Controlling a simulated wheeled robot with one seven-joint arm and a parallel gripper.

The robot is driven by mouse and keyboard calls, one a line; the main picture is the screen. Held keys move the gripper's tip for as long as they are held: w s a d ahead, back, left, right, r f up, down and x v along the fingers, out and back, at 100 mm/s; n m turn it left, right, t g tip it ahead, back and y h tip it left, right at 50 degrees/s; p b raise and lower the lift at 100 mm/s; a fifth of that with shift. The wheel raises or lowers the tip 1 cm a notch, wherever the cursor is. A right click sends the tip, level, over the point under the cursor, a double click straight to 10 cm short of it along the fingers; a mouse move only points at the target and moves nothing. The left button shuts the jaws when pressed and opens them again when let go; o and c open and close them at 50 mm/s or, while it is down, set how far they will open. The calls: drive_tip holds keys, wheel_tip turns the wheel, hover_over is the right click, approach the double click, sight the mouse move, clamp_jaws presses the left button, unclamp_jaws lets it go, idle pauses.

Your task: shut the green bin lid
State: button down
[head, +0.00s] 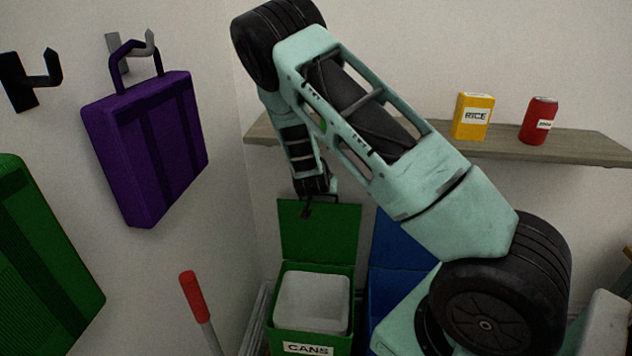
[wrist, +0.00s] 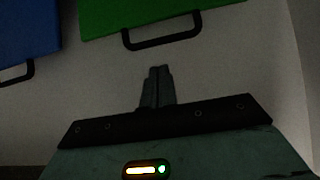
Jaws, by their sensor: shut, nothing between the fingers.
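The green bin (head: 312,340), labelled CANS, stands low in the middle of the head view, with a pale inner liner. Its green lid (head: 320,245) stands open, raised upright at the back of the bin. In the wrist view the green lid (wrist: 170,14) is at the top, with a black handle (wrist: 161,42) on its near edge. My gripper (wrist: 158,72) is shut and empty, its fingertips just short of that handle in the picture; the exact gap is unclear. In the head view my gripper (head: 314,186) hangs by the lid's top edge, partly hard to make out.
A blue bin (head: 385,290) with a raised lid (wrist: 28,28) stands beside the green one, partly hidden by my arm. A shelf (head: 590,149) holds a yellow rice box (head: 472,116) and a red can (head: 538,121). A purple bag (head: 150,145) and a red-handled stick (head: 192,297) are left.

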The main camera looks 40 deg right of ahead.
drive_tip(key=p+x, duration=0.1)
drive_tip(key=x, duration=0.7)
drive_tip(key=shift+p, duration=0.4)
drive_tip(key=shift+a+f, duration=0.1)
drive_tip(key=shift+a, duration=0.05)
